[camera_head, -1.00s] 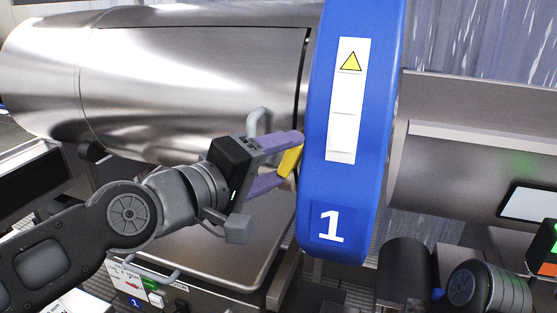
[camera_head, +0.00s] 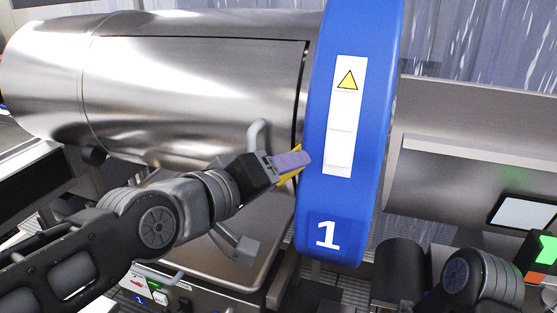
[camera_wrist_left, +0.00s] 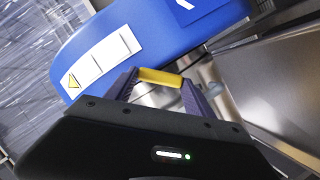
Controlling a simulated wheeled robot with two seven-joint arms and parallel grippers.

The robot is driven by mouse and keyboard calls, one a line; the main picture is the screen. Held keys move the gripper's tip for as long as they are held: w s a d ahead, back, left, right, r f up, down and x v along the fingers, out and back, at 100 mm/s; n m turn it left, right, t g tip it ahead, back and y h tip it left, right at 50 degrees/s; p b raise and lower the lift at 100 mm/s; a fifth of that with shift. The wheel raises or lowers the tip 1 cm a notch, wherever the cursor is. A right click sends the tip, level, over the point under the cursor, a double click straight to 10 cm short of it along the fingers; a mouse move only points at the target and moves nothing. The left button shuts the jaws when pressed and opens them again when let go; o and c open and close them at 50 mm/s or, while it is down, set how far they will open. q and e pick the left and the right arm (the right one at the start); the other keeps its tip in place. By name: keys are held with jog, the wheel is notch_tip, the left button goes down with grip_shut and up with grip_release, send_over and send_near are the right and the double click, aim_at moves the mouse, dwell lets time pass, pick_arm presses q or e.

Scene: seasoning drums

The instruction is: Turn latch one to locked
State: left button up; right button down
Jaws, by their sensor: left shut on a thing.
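Latch one is a yellow bar (camera_head: 290,179) beside the left edge of the blue ring (camera_head: 340,205) marked 1. Most of it is hidden behind my finger in the head view. My left gripper (camera_head: 301,168) has its purple fingers at the latch, close to the ring. In the left wrist view the yellow bar (camera_wrist_left: 160,77) spans between the two fingertips, and the gripper (camera_wrist_left: 160,84) is shut on it. I cannot tell from these views whether the latch is locked. My right gripper is out of view.
A large steel drum (camera_head: 190,95) with a grey handle (camera_head: 257,135) lies left of the ring. A control box (camera_head: 150,292) with a green button is below. At the right are a steel body (camera_head: 450,170) and a pale screen (camera_head: 523,212).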

pick_arm(q)
jog(key=shift+m+y+p, duration=0.4)
jog(key=shift+m+y, duration=0.2)
jog(key=shift+m, duration=0.3)
jog(key=shift+d, duration=0.1)
jog(key=o, duration=1.4)
jog(key=shift+s+r, duration=0.1)
jog(key=b+v, duration=0.2)
jog(key=v, duration=0.5)
jog(key=shift+s+r, duration=0.1)
jog(key=shift+s, duration=0.2)
jog(key=shift+c, duration=0.2)
